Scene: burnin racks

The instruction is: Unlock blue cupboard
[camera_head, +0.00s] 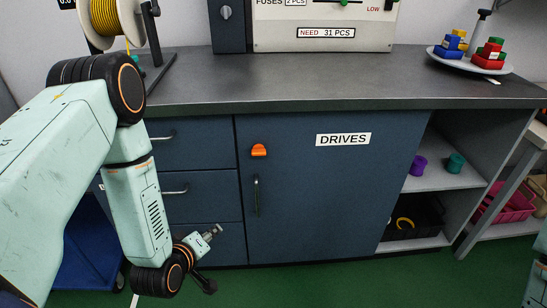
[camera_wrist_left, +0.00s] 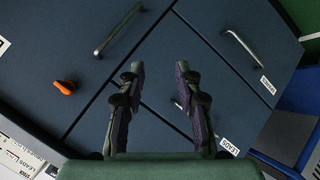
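The blue cupboard door (camera_head: 330,195) carries a white DRIVES label and stands closed in the middle of the head view. An orange turn knob (camera_head: 259,150) sits near its upper left corner, above a dark vertical handle (camera_head: 257,196). The left wrist view shows the knob (camera_wrist_left: 65,87) at left and the cupboard handle (camera_wrist_left: 118,31) at top. My left gripper (camera_head: 213,258) is low, in front of the bottom drawer, below and left of the knob. In the left wrist view its fingers (camera_wrist_left: 160,68) are apart with nothing between them. My right gripper is out of view.
Blue drawers (camera_head: 203,195) with bar handles stand left of the door. Above is a dark worktop (camera_head: 300,80) with an overhanging edge. Open shelves (camera_head: 440,178) are at right. The space before the door is clear.

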